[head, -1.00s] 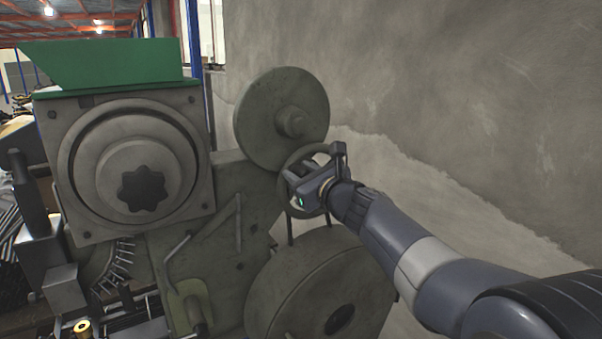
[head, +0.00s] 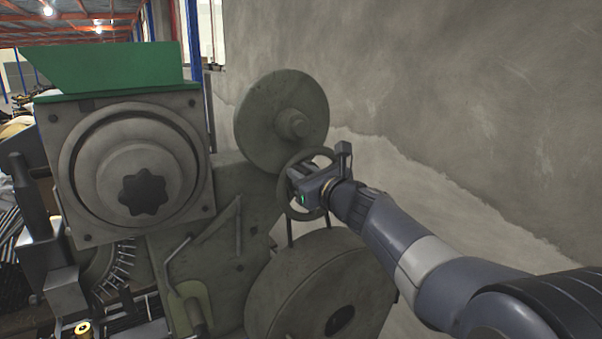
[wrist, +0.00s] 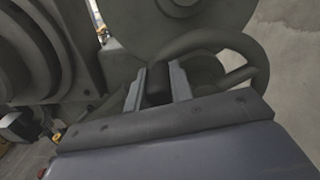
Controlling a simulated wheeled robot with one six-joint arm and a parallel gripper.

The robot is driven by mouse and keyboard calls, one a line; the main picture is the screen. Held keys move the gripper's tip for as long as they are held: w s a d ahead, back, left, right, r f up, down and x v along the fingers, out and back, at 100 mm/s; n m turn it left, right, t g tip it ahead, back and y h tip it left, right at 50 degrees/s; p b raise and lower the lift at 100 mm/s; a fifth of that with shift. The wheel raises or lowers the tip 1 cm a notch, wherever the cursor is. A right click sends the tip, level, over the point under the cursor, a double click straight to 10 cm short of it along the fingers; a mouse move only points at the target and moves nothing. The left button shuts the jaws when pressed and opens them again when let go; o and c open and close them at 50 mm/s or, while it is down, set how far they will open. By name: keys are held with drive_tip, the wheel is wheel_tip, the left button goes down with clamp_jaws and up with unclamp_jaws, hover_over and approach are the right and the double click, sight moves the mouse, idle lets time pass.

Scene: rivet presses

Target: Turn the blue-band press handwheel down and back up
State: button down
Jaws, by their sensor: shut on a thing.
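The handwheel (head: 282,182) is a grey-green ring on the right side of a grey-green press, below a round disc. My gripper (head: 297,178) reaches it from the right, and its body covers much of the wheel's middle and right side. In the wrist view, my gripper (wrist: 157,84) has its two fingers closed on a dark handle (wrist: 157,88) between them. The wheel's curved rim (wrist: 225,40) arcs behind and to the right of the fingers. I see no blue band in these frames.
The upper disc (head: 282,120) stands just above the wheel, and a large lower disc (head: 310,285) just below it. A housing with a dark star-shaped knob (head: 143,194) and green hopper (head: 105,66) is at left. A concrete wall (head: 430,90) rises behind at right.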

drive_tip(key=c, duration=1.3)
unclamp_jaws()
drive_tip(key=shift+o, duration=0.2)
drive_tip(key=shift+d, duration=0.1)
drive_tip(key=b+v, duration=0.2)
drive_tip(key=v, duration=0.8)
drive_tip(key=shift+s+d, duration=0.25)
drive_tip(key=shift+s, duration=0.1)
drive_tip(key=p+x, duration=0.2)
drive_tip(key=x, duration=0.9)
drive_tip(key=shift+w+a, duration=0.1)
drive_tip(key=shift+a, duration=0.05)
drive_tip(key=shift+f+n+b, duration=0.25)
drive_tip(key=shift+n+b, duration=0.05)
drive_tip(key=shift+s+a+n, duration=0.1)
drive_tip(key=shift+s+n, duration=0.2)
